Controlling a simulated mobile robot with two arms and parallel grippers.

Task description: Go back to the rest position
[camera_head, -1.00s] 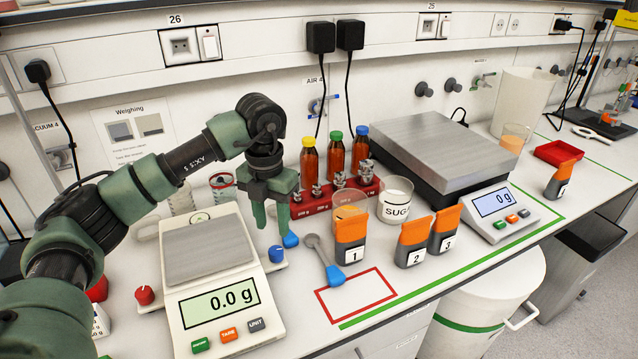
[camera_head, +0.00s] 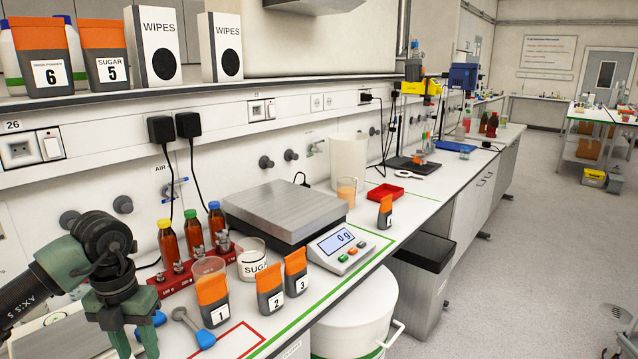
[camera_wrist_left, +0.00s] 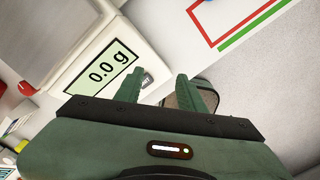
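My left gripper (camera_head: 134,342) is at the lower left of the head view, over the bench to the left of the sample bags. In the left wrist view its two green fingers (camera_wrist_left: 160,92) are apart with nothing between them. The small balance (camera_wrist_left: 72,90), reading 0.0 g, lies beyond the fingers in that view. In the head view only a sliver of it shows behind my arm. My right gripper is in neither view.
Bags 1 (camera_head: 213,302), 2 (camera_head: 270,290) and 3 (camera_head: 296,272) stand near the bench front. Behind them are a red rack (camera_head: 190,272) with bottles, a sugar beaker (camera_head: 251,262) and a large balance (camera_head: 284,213). A blue-handled spoon (camera_head: 195,328) lies beside bag 1.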

